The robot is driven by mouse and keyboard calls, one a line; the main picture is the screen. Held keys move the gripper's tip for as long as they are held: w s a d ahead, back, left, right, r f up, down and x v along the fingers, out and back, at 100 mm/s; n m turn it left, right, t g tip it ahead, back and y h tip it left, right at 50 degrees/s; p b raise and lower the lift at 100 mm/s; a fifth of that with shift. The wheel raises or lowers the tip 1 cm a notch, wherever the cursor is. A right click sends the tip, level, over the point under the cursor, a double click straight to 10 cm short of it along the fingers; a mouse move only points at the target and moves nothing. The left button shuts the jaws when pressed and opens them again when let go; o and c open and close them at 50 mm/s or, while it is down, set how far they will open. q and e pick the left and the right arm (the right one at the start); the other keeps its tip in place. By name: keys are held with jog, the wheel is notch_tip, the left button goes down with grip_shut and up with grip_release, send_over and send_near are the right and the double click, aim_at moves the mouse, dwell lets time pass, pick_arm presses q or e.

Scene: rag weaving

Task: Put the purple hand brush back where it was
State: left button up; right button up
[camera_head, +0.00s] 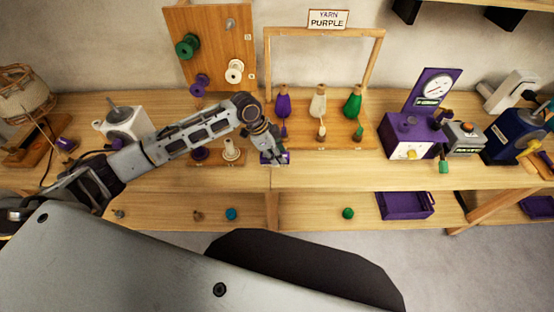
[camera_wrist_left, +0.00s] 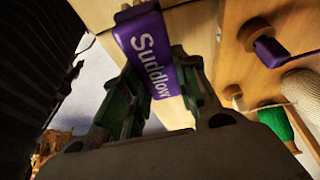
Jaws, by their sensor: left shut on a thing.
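My left gripper (camera_head: 268,150) reaches in from the left over the front edge of the wooden bench. It is shut on the purple hand brush (camera_head: 280,158), of which only a small part shows beside the fingers. In the left wrist view the brush (camera_wrist_left: 145,45) is a purple block with white "Suddlow" lettering, held between the two green-padded fingers (camera_wrist_left: 165,95). Its bristles cannot be made out. My right gripper is not in view.
A purple dial scale (camera_head: 412,130) stands further right. The lower shelf holds a purple tray (camera_head: 405,205).

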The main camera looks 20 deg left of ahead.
pick_arm(q)
jog(key=shift+f, duration=1.6)
jog(key=shift+f, duration=0.15)
jog(key=o, duration=1.1)
jog(key=shift+v, duration=6.15)
